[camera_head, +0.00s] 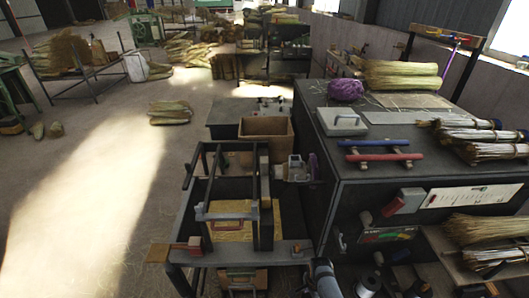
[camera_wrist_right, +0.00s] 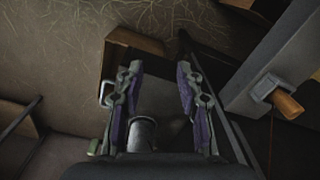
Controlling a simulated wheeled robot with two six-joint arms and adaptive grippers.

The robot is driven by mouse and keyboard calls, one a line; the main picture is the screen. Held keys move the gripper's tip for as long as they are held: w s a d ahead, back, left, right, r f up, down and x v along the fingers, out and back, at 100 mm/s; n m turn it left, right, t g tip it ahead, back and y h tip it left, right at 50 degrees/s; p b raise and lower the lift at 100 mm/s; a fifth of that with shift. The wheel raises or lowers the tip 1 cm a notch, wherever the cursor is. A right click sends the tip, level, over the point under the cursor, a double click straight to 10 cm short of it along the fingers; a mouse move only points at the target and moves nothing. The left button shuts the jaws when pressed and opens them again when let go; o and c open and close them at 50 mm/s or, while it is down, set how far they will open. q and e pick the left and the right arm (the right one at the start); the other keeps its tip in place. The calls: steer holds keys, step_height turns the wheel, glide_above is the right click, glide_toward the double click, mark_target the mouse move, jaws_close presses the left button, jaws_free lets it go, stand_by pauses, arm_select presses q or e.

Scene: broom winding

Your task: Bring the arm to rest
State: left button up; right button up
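My right gripper (camera_wrist_right: 158,75) shows in the right wrist view. Its two fingers with purple pads stand well apart, and nothing is clamped between their tips. A grey cylinder (camera_wrist_right: 143,132) shows low between the fingers; I cannot tell what it belongs to. A grey-blue rounded arm link of mine (camera_head: 325,279) shows at the bottom of the head view. My left gripper is in neither view.
A dark metal frame stand (camera_head: 222,210) is in front, with a cardboard box (camera_head: 266,131) behind it. A dark workbench (camera_head: 350,150) at the right carries a purple ball of twine (camera_head: 346,90) and straw bundles (camera_head: 402,75). The floor at the left (camera_head: 95,180) is mostly clear.

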steer(key=s+d+f+n+b, duration=0.2)
steer(key=s+f+n, duration=0.1)
steer(key=s+f, duration=0.5)
steer(key=s+d+f+n+b, duration=0.2)
steer(key=s+d+f+n, duration=0.1)
steer(key=s+f, duration=0.5)
arm_select(q)
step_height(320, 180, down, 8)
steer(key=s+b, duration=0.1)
steer(key=b, duration=0.2)
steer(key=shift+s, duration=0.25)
arm_select(e)
steer(key=s+d+f+n, duration=0.3)
steer(key=s+f+n, duration=0.1)
steer(key=s, duration=0.5)
steer(key=s+d+f+n+t, duration=0.1)
steer(key=s+d+f+n, duration=0.2)
steer(key=s, duration=0.6)
steer(key=shift+s+f+n+h, duration=0.4)
steer(key=shift+f+n, duration=0.1)
steer(key=shift+f, duration=0.4)
